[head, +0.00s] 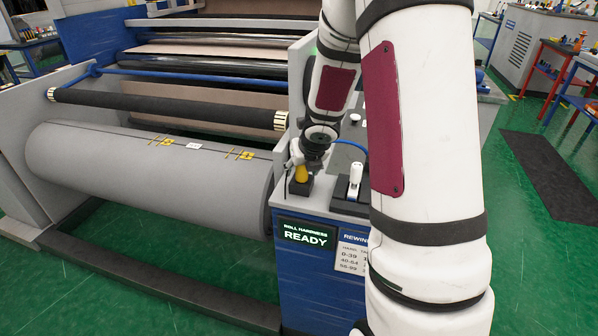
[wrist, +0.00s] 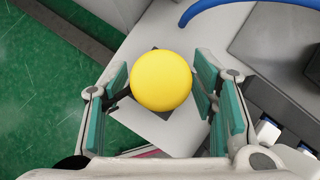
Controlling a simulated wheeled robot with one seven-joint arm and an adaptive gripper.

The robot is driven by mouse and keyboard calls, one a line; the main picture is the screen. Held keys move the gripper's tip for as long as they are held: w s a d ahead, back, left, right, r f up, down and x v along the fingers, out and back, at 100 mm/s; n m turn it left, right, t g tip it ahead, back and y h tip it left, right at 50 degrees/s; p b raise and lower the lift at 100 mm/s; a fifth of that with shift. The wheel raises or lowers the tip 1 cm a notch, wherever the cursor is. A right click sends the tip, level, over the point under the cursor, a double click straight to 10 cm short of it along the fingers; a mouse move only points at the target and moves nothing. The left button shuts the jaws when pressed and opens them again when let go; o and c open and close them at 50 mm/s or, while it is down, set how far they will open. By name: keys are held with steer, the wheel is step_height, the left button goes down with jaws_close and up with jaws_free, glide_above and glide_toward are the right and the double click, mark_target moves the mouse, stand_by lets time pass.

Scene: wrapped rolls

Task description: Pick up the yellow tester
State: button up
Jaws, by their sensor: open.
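The yellow tester (head: 301,173) stands upright in a dark holder (head: 299,187) on the corner of the blue-sided console, next to the big grey roll. In the wrist view its round yellow top (wrist: 161,81) sits between my two green-padded fingers. My gripper (wrist: 163,92) is open around the tester, with its fingers apart on the left and right.
The console top (head: 322,204) carries a white-handled device (head: 354,182) right of the tester and a blue cable (head: 348,143) behind. A sign (head: 306,235) on its front reads "ROLL HARDNESS READY". The grey roll (head: 150,168) lies close on the left.

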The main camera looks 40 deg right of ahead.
jaws_close()
steer(key=shift+r, duration=0.1)
stand_by(0.4)
step_height(320, 180, up, 4)
steer(key=p, duration=0.5)
steer(key=shift+s+f, duration=0.1)
steer(key=shift+f, duration=0.1)
steer(key=shift+s, duration=0.15)
steer(key=s+a+r+b, duration=0.1)
steer(key=s+a, duration=0.1)
steer(key=s, duration=1.3)
